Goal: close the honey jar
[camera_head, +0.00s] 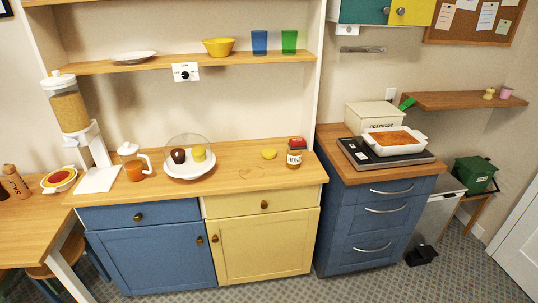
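The honey jar (294,159) stands upright near the right end of the wooden counter. It is a small amber jar with a pale label. Whether the jar's mouth is bare is too small to tell. Neither of my grippers is in view.
A red item (299,143) is close behind the jar. The counter's front middle is clear.

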